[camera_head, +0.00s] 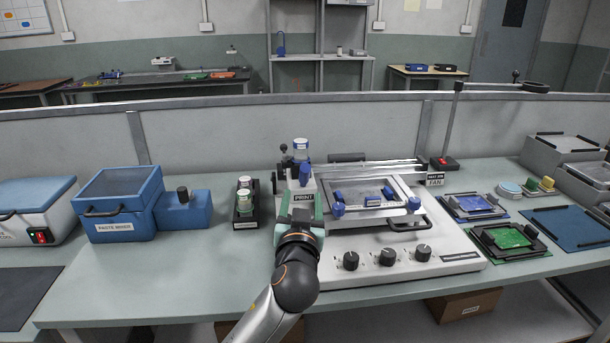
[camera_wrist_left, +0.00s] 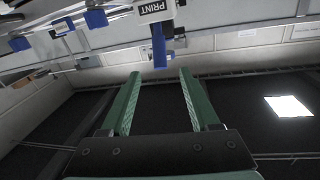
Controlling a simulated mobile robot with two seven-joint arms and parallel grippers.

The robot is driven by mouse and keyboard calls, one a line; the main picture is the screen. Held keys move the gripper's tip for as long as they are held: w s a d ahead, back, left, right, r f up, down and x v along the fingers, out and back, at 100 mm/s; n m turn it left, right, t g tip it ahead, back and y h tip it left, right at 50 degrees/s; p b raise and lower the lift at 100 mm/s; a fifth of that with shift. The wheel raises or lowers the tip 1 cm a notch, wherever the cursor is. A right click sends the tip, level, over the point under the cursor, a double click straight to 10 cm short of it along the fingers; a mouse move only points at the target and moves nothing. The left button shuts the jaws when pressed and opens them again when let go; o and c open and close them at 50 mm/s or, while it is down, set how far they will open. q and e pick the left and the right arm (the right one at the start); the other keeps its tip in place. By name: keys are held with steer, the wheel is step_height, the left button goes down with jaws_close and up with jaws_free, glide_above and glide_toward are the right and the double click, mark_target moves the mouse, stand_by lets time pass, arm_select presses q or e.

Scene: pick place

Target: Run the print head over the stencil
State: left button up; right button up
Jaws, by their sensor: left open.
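The print head (camera_head: 302,185) has a PRINT label and a blue handle. It stands at the left end of the rail on the white stencil printer (camera_head: 440,256). It also shows in the left wrist view (camera_wrist_left: 156,10), its blue handle hanging ahead of the fingertips. The stencil (camera_head: 365,193) sits in a metal frame right of the print head, with blue clamps around it. My left gripper (camera_head: 302,203) is open, its green fingers just in front of the print head. In the left wrist view (camera_wrist_left: 160,76) the space between the fingers is empty. My right gripper is out of view.
Left of the printer are a black tray with jars (camera_head: 245,208) and a blue paste mixer (camera_head: 122,205). Right are a green board (camera_head: 506,237), a blue mat (camera_head: 570,226) and a lamp stand (camera_head: 452,120). The table front left of my arm is clear.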

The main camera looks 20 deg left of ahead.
mark_target(305, 177)
arm_select(q)
steer(key=x, duration=1.1)
steer(key=shift+w+a, duration=0.1)
steer(key=shift+w, duration=0.3)
jaws_close()
stand_by(0.9)
